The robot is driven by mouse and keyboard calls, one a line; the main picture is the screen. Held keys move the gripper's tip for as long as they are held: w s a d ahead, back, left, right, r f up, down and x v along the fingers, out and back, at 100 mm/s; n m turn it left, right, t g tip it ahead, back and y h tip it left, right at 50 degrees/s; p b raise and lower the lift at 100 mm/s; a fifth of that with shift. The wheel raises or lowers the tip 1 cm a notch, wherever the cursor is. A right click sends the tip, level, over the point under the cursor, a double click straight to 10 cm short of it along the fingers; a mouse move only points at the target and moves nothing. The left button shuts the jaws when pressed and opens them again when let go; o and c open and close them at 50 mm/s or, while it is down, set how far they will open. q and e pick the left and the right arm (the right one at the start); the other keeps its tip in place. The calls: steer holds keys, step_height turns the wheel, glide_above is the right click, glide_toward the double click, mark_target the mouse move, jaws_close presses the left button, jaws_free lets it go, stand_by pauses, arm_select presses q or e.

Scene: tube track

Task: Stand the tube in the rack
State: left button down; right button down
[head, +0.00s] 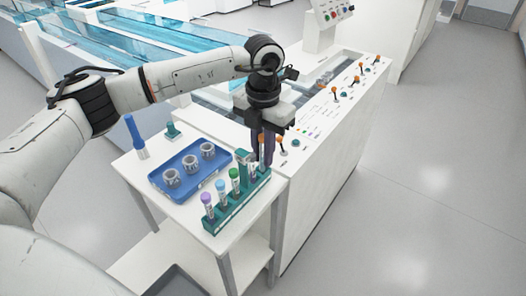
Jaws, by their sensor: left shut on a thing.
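The teal rack (240,212) stands along the right edge of the small white table. Its near slots hold upright tubes with a purple cap (206,198), a light blue cap (220,186) and a green cap (234,173). My left gripper (262,156) points down over the far end of the rack. It is shut on a tube that is mostly hidden between the dark fingers; a bit of orange at the fingers looks like its cap. I cannot tell whether this tube's lower end is inside a slot. My right gripper is out of view.
A blue tray (188,177) with grey ring-shaped holders lies left of the rack. A blue upright object (136,137) stands at the table's back left. The white track bench (330,150) adjoins on the right, with several orange-capped tubes in carriers on top.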

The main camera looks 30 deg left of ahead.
arm_select(q)
steer(key=shift+f, duration=0.25)
steer(key=shift+f+b, duration=0.4)
steer(key=c, duration=1.6)
jaws_free()
step_height(320, 180, up, 10)
steer(key=shift+r, duration=0.15)
